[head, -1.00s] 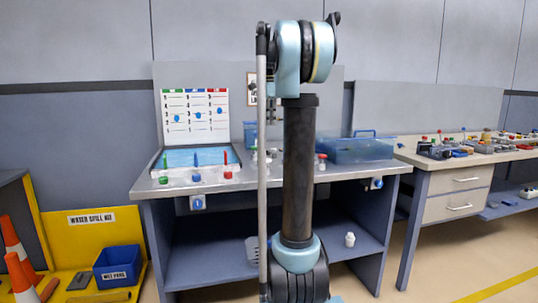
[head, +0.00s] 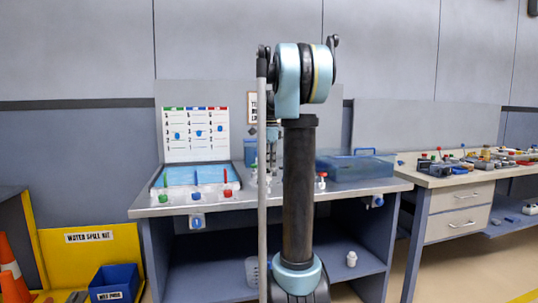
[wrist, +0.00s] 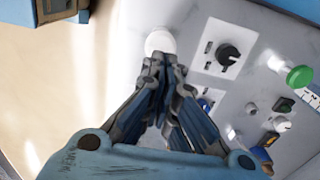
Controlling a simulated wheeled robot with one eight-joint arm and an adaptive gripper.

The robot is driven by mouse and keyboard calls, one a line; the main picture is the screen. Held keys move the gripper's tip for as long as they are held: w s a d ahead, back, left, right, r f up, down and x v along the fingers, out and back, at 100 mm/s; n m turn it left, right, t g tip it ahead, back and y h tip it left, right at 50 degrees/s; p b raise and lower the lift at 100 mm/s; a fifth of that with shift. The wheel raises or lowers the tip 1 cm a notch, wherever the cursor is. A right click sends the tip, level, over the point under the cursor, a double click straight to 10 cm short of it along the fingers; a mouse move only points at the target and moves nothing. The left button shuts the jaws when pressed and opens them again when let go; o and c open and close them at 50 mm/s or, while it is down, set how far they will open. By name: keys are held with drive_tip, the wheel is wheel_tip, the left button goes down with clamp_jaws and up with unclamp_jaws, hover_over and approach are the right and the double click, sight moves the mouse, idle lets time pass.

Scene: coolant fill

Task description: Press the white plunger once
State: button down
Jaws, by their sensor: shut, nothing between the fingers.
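A round white knob-like top, which looks like the white plunger (wrist: 160,42), shows near the upper middle of the wrist view. My gripper (wrist: 163,64) is shut and empty. Its fingertips lie over the lower edge of the white top in that view; I cannot tell whether they touch it. In the head view my arm hides the plunger and most of my gripper. Only a little of the arm's end shows beside the dark column, above the workbench (head: 350,189).
In the wrist view, a black knob (wrist: 228,54), a green button (wrist: 300,76) and smaller controls stand right of the fingers. The bench edge and floor lie left. In the head view, a chart board (head: 196,150) and blue bin (head: 355,168) stand on the bench.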

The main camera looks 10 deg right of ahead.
drive_tip(key=shift+f, duration=1.85)
drive_tip(key=shift+f, duration=1.4)
drive_tip(key=shift+r, duration=0.1)
wheel_tip(320, 180, up, 14)
